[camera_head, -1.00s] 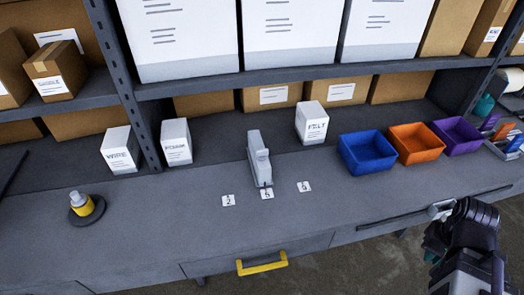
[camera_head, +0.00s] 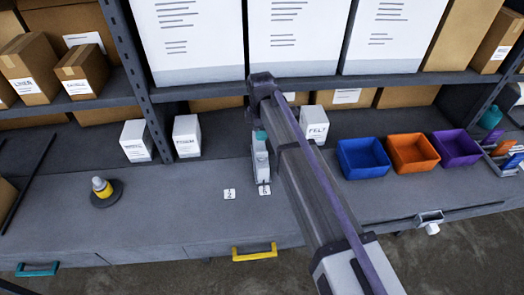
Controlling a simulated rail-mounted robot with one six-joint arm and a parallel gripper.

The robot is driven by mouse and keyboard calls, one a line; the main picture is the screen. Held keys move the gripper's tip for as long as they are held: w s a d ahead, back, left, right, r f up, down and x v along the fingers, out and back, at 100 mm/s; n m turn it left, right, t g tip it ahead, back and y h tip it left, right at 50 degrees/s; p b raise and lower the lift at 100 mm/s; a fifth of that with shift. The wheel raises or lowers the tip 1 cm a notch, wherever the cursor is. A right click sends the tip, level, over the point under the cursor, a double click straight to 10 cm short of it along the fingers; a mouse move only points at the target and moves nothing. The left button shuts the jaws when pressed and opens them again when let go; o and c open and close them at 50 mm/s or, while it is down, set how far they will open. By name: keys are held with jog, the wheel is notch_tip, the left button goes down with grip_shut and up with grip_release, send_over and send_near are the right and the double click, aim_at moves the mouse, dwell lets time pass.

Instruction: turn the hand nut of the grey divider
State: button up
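The light grey upright piece that I take to be the grey divider (camera_head: 261,168) stands mid-bench behind the number cards. My arm crosses over it from the lower right and hides much of its upper part. I cannot make out the hand nut. My gripper (camera_head: 260,136) is at the far end of the arm, pointing down at the top of the divider. Only a small teal part of it shows, at or very near the divider. I cannot tell whether it touches, or whether the fingers are open or shut.
White boxes (camera_head: 187,137) stand behind on the left; the FELT box (camera_head: 314,124) is close right of my arm. Blue (camera_head: 363,153), orange (camera_head: 413,153) and purple (camera_head: 456,148) bins stand right. A yellow-collared item (camera_head: 103,190) stands left. The shelf edge (camera_head: 200,90) is close behind the arm.

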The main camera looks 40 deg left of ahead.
aim_at(262, 152)
jog(key=f+b, duration=1.1)
jog(key=shift+w+d+f, duration=0.1)
jog(key=shift+w, duration=0.1)
jog(key=shift+r, duration=0.2)
grip_shut()
